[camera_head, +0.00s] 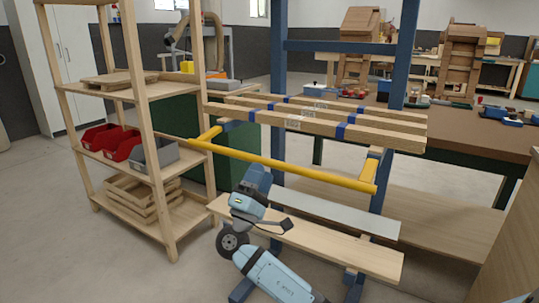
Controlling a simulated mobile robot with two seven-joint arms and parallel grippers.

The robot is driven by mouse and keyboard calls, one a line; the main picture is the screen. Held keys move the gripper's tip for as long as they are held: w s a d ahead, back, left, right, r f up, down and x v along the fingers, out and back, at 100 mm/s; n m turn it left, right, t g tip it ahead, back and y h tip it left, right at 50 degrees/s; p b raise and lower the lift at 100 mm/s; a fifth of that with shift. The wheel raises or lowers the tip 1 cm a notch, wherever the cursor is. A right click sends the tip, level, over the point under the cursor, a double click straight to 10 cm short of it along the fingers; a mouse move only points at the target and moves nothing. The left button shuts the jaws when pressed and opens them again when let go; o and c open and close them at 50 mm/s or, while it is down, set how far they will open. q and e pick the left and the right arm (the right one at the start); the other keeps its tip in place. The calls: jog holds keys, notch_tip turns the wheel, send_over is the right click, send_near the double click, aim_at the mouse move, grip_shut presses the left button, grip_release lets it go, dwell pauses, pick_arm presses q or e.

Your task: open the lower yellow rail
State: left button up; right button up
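One long yellow rail (285,166) shows, running across the front of a blue rack from the wooden shelf side to the right post. Short yellow arms (371,166) join it to the rack at both ends. I see no second yellow rail. My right arm comes up from the bottom. Its dark gripper (281,226) shows in front of the lower boards, below the yellow rail and apparently apart from it. The fingers are small and dark, so their opening is unclear. My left gripper is out of view.
Wooden beams with blue bands (320,122) lie above the rail. A grey board (335,213) and a wooden plank (340,248) lie below it. A wooden shelf (160,190) with red bins (120,144) stands left. A workbench (470,130) stands behind. Floor at lower left is clear.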

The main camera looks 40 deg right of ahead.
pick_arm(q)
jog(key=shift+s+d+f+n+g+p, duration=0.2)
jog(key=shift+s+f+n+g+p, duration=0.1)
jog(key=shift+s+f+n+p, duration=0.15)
pick_arm(e)
jog(key=v, duration=0.7)
jog(key=shift+d, duration=0.15)
jog(key=shift+c, duration=0.4)
